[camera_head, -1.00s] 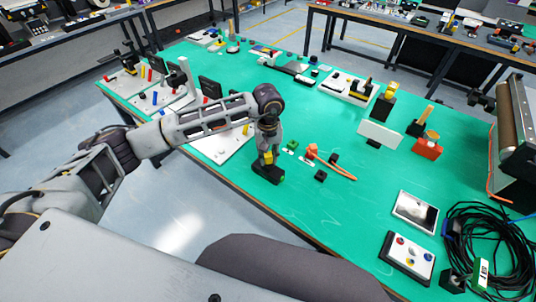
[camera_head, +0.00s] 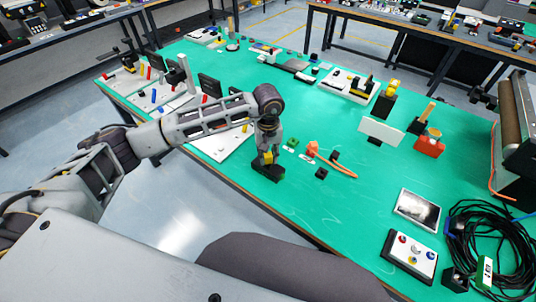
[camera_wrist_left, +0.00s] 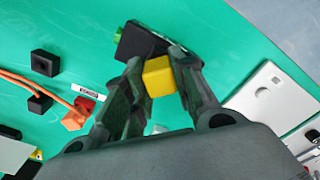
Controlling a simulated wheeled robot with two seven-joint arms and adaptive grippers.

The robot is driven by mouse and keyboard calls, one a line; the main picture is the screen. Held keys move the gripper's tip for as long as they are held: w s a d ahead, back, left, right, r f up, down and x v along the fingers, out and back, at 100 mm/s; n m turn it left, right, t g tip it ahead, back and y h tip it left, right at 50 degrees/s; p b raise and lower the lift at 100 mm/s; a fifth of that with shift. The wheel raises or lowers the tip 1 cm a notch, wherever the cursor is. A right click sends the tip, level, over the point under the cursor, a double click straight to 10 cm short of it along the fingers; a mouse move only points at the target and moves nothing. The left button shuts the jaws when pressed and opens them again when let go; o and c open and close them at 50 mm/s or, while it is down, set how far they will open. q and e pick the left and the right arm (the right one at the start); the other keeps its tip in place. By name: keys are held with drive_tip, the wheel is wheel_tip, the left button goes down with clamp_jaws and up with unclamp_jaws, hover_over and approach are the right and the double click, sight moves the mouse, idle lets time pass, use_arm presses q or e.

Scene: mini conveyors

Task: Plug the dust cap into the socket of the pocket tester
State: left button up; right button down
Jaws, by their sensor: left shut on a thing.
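My left gripper (camera_head: 267,160) points down near the table's front edge, shut on a small yellow block, apparently the dust cap (camera_head: 267,157). In the left wrist view the yellow dust cap (camera_wrist_left: 158,77) sits between the fingertips (camera_wrist_left: 160,70). A dark oblong body with a green end, apparently the pocket tester (camera_head: 272,175), lies on the table right below the gripper. In the wrist view the pocket tester (camera_wrist_left: 138,42) is just beyond the cap, partly hidden by it and the fingers. I cannot tell whether they touch; no socket is clearly visible. My right gripper is not in view.
A black block (camera_head: 321,173), an orange piece (camera_head: 312,149) with an orange cable and a small green block (camera_head: 292,142) lie to the right. A white panel (camera_head: 232,143) lies left of the gripper.

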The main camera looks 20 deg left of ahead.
sight(268, 154)
use_arm(q)
drive_tip(key=o, duration=1.1)
drive_tip(key=shift+r, duration=5.95)
